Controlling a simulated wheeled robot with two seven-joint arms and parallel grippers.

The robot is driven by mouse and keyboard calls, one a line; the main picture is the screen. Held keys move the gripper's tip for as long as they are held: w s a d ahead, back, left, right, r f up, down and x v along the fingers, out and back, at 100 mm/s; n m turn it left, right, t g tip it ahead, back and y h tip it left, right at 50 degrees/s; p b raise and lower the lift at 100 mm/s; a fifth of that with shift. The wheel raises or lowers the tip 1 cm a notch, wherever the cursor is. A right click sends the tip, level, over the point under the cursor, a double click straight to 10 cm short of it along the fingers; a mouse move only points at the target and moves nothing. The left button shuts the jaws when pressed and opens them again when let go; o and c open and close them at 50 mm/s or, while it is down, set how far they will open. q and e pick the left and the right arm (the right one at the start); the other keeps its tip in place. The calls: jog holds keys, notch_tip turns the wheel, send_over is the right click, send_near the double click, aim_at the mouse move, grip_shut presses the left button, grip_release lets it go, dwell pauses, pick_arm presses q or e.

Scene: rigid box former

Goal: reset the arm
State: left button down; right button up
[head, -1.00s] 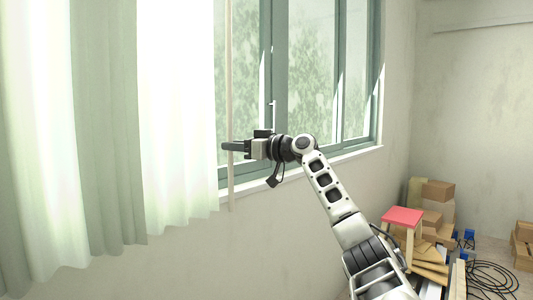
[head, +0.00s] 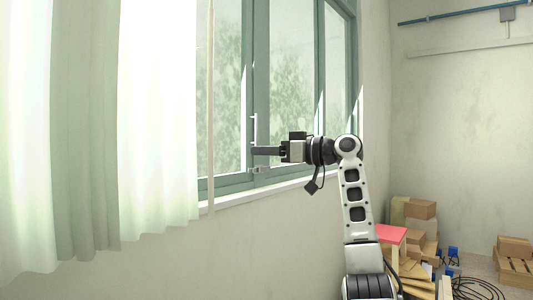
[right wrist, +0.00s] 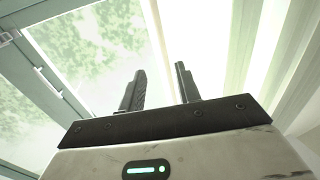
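My right arm rises from the bottom of the head view, and its black and white gripper (head: 256,151) points left in front of the window frame. In the right wrist view its two dark fingers (right wrist: 162,84) stand apart with nothing between them. In the head view the fingers overlap the window's pale upright handle (head: 254,128); whether they touch it cannot be told there. In the right wrist view the handle (right wrist: 48,82) lies to the left, clear of the fingers. My left gripper is not in view.
A green-framed window (head: 262,90) fills the wall behind the gripper. A pale curtain (head: 155,120) hangs to the left, with a thin pole (head: 211,110) beside it. A red-topped stool (head: 391,234), cardboard boxes (head: 420,209) and black cables (head: 475,289) are on the floor at right.

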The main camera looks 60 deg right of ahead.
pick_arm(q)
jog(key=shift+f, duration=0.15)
